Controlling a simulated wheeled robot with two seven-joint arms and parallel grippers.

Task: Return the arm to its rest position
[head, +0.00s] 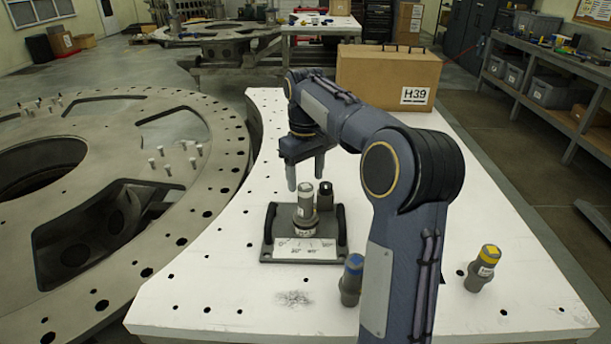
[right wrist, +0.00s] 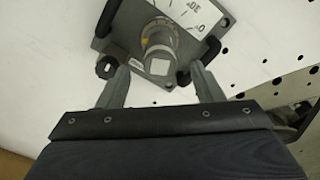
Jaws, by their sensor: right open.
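My right arm reaches over the white table (head: 230,290) from the front. Its gripper (head: 306,180) points down, fingers apart and empty, just behind and above a dark fixture (head: 268,245) with two side handles and a label plate. A grey cylindrical part with a pale top (head: 305,205) stands upright in the fixture, and a darker post stands beside it. In the right wrist view the open fingers (right wrist: 160,88) are apart, with the cylindrical part (right wrist: 160,50) beyond them and nothing between them. My left gripper does not show.
A blue-topped part (head: 351,280) and a yellow-topped part (head: 483,268) stand on the table at the front right. A cardboard box marked H39 (head: 375,75) stands at the back. A large round turret plate (head: 220,150) with holes and pins lies to the left.

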